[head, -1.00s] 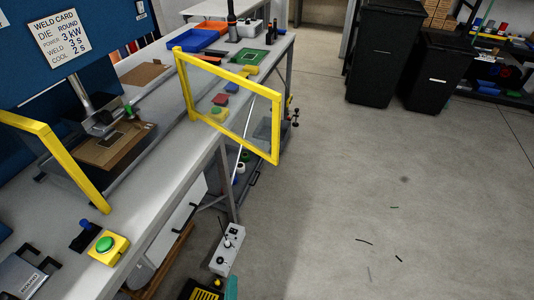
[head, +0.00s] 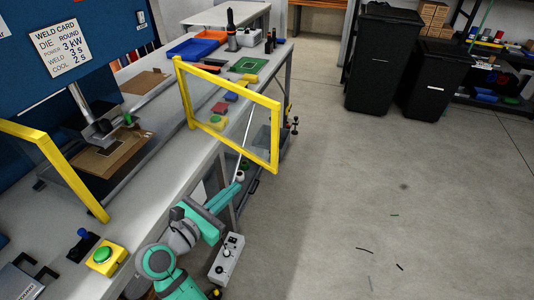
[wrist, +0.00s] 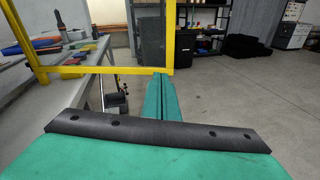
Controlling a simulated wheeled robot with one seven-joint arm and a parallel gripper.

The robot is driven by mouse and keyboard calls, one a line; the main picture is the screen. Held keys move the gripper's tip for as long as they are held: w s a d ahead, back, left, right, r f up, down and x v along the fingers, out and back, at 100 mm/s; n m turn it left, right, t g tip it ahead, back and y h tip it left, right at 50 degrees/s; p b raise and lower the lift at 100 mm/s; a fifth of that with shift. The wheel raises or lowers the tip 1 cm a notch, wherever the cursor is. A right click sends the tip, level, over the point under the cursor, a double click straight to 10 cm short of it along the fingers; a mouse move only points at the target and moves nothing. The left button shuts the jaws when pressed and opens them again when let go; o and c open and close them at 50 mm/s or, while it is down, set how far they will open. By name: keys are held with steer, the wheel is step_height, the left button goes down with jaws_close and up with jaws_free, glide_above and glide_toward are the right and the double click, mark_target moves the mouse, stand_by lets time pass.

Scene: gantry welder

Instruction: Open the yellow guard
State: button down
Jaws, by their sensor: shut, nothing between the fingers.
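The yellow guard is a yellow frame with a clear pane. In the head view its right-hand frame (head: 278,135) stands swung out past the bench edge over the floor, at an angle to the bench. Another yellow frame part (head: 62,160) stands on the left side of the press. My gripper (head: 239,183) is shut and empty, below the swung-out frame. In the wrist view the shut teal fingers (wrist: 160,76) point forward, their tips overlapping the lower corner of the yellow frame (wrist: 170,40). I cannot tell whether they touch it.
The grey bench (head: 160,195) runs along the left. It carries a yellow box with a green button (head: 102,256) and a blue-handled switch (head: 83,243). A grey control box (head: 227,260) is below the bench edge. Black bins (head: 382,62) stand far back. The floor at right is mostly clear.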

step_height(320, 180, up, 4)
steer(key=h, duration=0.2)
glide_toward(274, 148)
steer(key=shift+n, duration=0.3)
steer(key=x, duration=0.6)
steer(key=shift+w+d+r, duration=0.1)
steer(key=shift+d, duration=0.1)
